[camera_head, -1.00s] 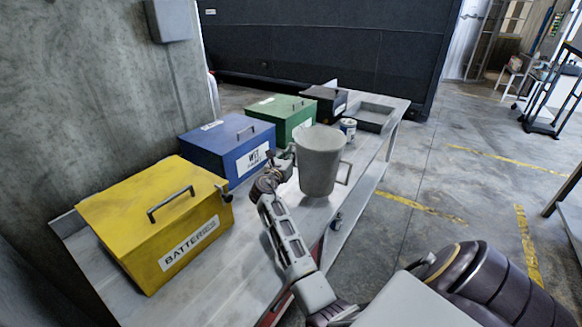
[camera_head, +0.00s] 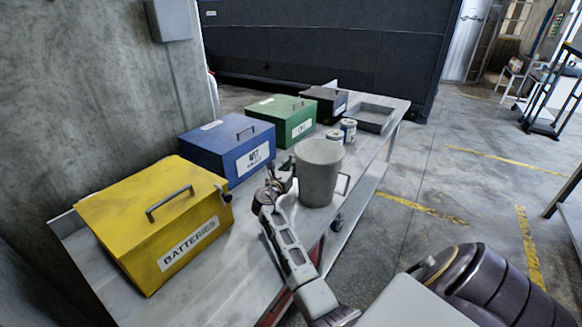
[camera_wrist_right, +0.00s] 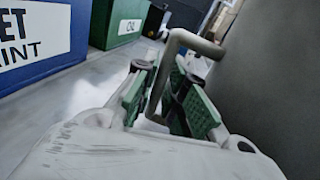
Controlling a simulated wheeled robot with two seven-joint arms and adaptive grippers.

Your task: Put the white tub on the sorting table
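The white tub (camera_head: 319,172), which looks pale grey, stands upright on the sorting table (camera_head: 215,262) near its right-hand edge in the head view. It has a handle on each side. My right gripper (camera_head: 281,178) is at the tub's left handle. In the right wrist view the handle (camera_wrist_right: 178,48) passes between the green-padded fingers (camera_wrist_right: 165,105), which look spread apart around it. The tub wall (camera_wrist_right: 275,85) fills the right of that view. The tub's underside is hidden. My left gripper is not in view.
Yellow (camera_head: 150,215), blue (camera_head: 225,150), green (camera_head: 283,117) and black (camera_head: 325,102) lidded boxes line the table's wall side. Two small cans (camera_head: 348,128) stand behind the tub. A shallow grey tray (camera_head: 388,122) sits at the far end. Clear table lies in front of the yellow box.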

